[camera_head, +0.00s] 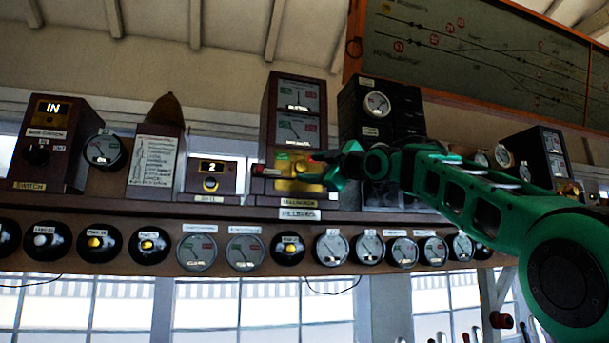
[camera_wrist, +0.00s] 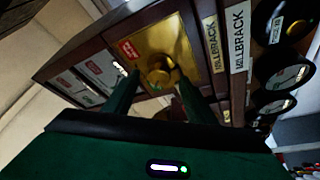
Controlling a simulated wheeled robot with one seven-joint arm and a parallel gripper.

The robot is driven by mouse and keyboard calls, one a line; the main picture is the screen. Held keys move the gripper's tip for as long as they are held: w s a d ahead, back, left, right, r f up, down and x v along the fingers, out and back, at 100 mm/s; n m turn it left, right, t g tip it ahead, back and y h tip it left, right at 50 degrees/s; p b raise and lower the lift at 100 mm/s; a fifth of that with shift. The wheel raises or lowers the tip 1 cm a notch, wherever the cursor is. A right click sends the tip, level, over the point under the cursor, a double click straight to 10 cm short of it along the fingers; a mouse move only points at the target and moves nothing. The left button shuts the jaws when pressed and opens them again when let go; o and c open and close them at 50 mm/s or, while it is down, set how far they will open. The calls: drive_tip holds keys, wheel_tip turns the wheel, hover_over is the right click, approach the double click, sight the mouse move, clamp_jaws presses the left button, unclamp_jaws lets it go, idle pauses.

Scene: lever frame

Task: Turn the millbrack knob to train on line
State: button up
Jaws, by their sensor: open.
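The millbrack instrument is a tall dark wooden case (camera_head: 268,122) on the shelf, with two dial windows above a brass plate (camera_head: 283,163). In the wrist view the brass plate (camera_wrist: 186,47) carries a round brass knob (camera_wrist: 160,72) and a small red label (camera_wrist: 128,50). MILLBRACK labels (camera_wrist: 239,38) lie beside it. My gripper (camera_head: 312,169) is at the front of the brass plate and partly hides it in the head view. In the wrist view my open gripper (camera_wrist: 154,90) has one finger on each side of the knob. I cannot tell whether either finger touches it.
A dark instrument (camera_head: 376,104) stands just right of the millbrack case, close to my arm. A small box showing 2 (camera_head: 212,167) is to the left. Below the shelf (camera_head: 230,211) runs a row of round dials and plungers (camera_head: 332,248). A track diagram (camera_head: 480,50) hangs above.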

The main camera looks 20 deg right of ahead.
sight(304, 168)
drive_tip(key=shift+x, duration=1.75)
drive_tip(key=shift+f, duration=0.1)
drive_tip(key=c, duration=1)
